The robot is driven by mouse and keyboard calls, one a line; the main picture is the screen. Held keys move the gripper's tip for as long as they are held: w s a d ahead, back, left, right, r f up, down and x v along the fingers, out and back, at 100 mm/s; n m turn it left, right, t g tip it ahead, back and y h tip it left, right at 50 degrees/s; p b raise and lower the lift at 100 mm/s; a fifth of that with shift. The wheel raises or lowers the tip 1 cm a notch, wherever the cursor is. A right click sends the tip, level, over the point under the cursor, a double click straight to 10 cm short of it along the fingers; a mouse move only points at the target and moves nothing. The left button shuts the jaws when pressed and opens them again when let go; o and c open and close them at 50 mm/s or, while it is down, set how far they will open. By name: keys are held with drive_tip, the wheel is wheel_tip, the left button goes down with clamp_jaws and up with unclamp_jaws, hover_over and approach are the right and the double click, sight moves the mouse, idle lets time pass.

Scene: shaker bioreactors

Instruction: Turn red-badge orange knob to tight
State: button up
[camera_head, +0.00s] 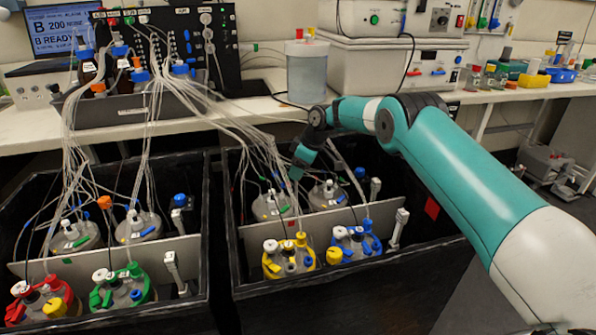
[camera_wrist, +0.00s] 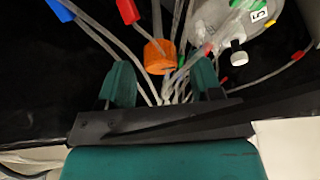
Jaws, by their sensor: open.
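An orange knob (camera_wrist: 160,56) shows in the wrist view, just ahead of the fingertips and between them in the picture. I cannot tell if they touch it. My gripper (camera_wrist: 163,68) is open, its two teal fingers on either side, with clear tubes running behind and between them. In the head view my gripper (camera_head: 297,167) points down over the back of the right black box. The orange knob by it is not clear there. Another orange knob (camera_head: 105,202) stands in the left box. A red badge (camera_head: 432,207) is on the right box's inner wall.
Glass vessels with yellow caps (camera_head: 288,257) and blue caps (camera_head: 356,243) stand at the front of the right box (camera_head: 350,280). A capped vessel (camera_wrist: 222,25) is close at right in the wrist view. Tube bundles (camera_head: 255,150) hang around my gripper.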

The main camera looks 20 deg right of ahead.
drive_tip(key=shift+w+a+f, duration=0.1)
drive_tip(key=shift+a+f, duration=0.15)
drive_tip(key=shift+f, duration=0.4)
drive_tip(key=c, duration=0.9)
drive_tip(key=shift+c, duration=0.2)
